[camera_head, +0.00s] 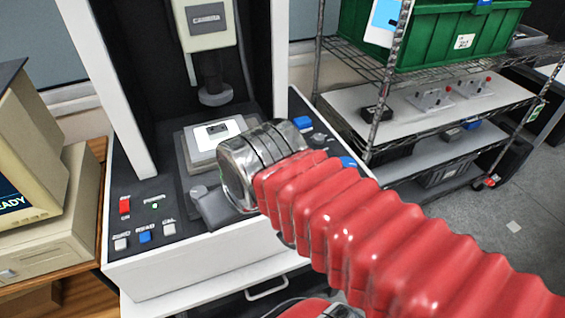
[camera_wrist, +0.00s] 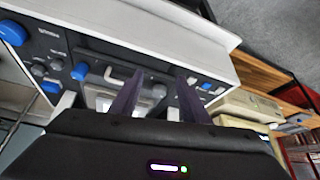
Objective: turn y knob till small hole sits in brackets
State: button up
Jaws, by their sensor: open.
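The measuring machine (camera_head: 200,265) has a white frame and a dark panel, with a camera head (camera_head: 208,25) above its stage (camera_head: 186,155). A pale plate (camera_head: 215,132) with a small dark mark lies on the stage. A grey knob (camera_head: 198,191) sits in front of the stage. Blue knobs (camera_head: 303,122) are at the right; which control is the y knob I cannot read. My gripper (camera_wrist: 160,72) is open, its two dark fingers apart over the panel in the wrist view, with nothing held between them. My wrist hides part of the panel. The small hole and brackets cannot be made out.
A beige computer (camera_head: 45,150) with a lit screen stands at the left. Red, white and blue buttons (camera_head: 145,236) line the panel's left front. A wire rack (camera_head: 380,75) with a green crate (camera_head: 440,35) stands at the right. Floor (camera_head: 500,200) is open at the right.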

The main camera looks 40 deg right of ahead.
jog(key=shift+o, duration=0.2)
jog(key=w+d+r+m+g, duration=0.3)
jog(key=w+d+r+m, duration=0.1)
jog(key=w+d+m, duration=0.3)
jog(key=shift+w+d+r+m+h, duration=0.15)
jog(key=shift+d+r+m+h, duration=0.2)
jog(key=shift+d, duration=0.9)
jog(key=w+d+m+g, duration=0.1)
jog(key=w+d+m, duration=0.1)
jog(key=d, duration=0.3)
jog(key=w+d+m+g, duration=0.1)
jog(key=w+d+m, duration=0.1)
jog(key=d+m, duration=0.3)
jog(key=shift+w+d+g, duration=0.3)
jog(key=shift+w+d, duration=0.05)
jog(key=shift+d, duration=0.4)
notch_tip(320, 180, down, 14)
jog(key=shift+r, duration=0.15)
jog(key=shift+c, duration=0.3)
